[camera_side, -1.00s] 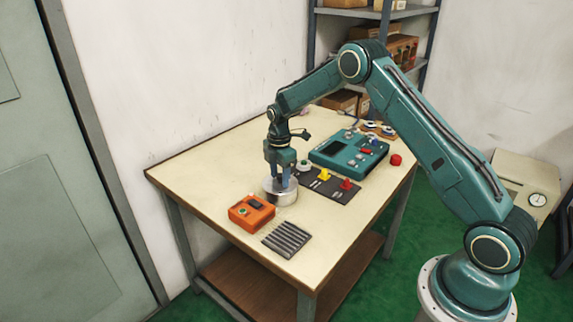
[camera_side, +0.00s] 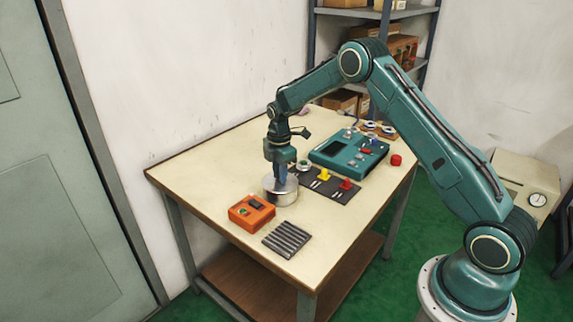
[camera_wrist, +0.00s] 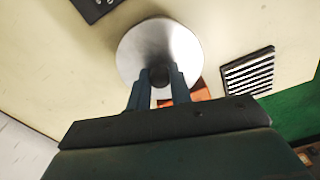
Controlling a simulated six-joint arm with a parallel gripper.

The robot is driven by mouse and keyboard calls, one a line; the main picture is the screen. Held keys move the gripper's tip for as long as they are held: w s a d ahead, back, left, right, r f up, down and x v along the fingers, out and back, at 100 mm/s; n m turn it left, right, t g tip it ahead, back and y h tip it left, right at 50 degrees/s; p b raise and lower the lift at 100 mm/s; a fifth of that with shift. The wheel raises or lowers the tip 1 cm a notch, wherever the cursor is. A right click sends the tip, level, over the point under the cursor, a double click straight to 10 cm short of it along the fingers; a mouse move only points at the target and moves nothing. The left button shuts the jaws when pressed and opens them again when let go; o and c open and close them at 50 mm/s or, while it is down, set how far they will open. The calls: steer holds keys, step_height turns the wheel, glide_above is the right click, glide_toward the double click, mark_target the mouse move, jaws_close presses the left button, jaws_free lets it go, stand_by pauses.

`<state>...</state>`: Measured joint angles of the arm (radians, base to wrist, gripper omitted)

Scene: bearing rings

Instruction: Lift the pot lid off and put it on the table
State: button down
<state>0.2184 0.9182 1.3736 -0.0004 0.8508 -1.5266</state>
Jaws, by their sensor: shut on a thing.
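The silver pot (camera_side: 283,198) stands upright on the table (camera_side: 200,170), left of the middle in the side view. Its round lid (camera_side: 292,185) sits on top, and in the wrist view the lid (camera_wrist: 185,45) fills the upper middle as a pale metal disc with a dark knob (camera_wrist: 160,76). My gripper (camera_side: 281,182) points straight down over the pot. In the wrist view its two fingers (camera_wrist: 157,78) are on either side of the knob, shut on it. The lid appears level on the pot; any gap between them cannot be told.
An orange box (camera_side: 251,212) and a dark ribbed plate (camera_side: 287,239) lie in front of the pot. A dark mat (camera_side: 328,188) with coloured pegs and a teal panel (camera_side: 347,153) lie behind right. Bare tabletop lies to the left.

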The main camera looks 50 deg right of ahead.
step_height(320, 180, up, 20)
steer(key=shift+f, duration=0.2)
stand_by(0.4)
steer(key=shift+f, duration=0.15)
stand_by(0.4)
steer(key=s+f, duration=1.4)
steer(key=f, duration=0.3)
steer(key=shift+s+f, duration=0.1)
steer(key=shift+f, duration=0.15)
steer(key=shift+f, duration=1.85)
steer(key=shift+f, duration=1.4)
stand_by(0.8)
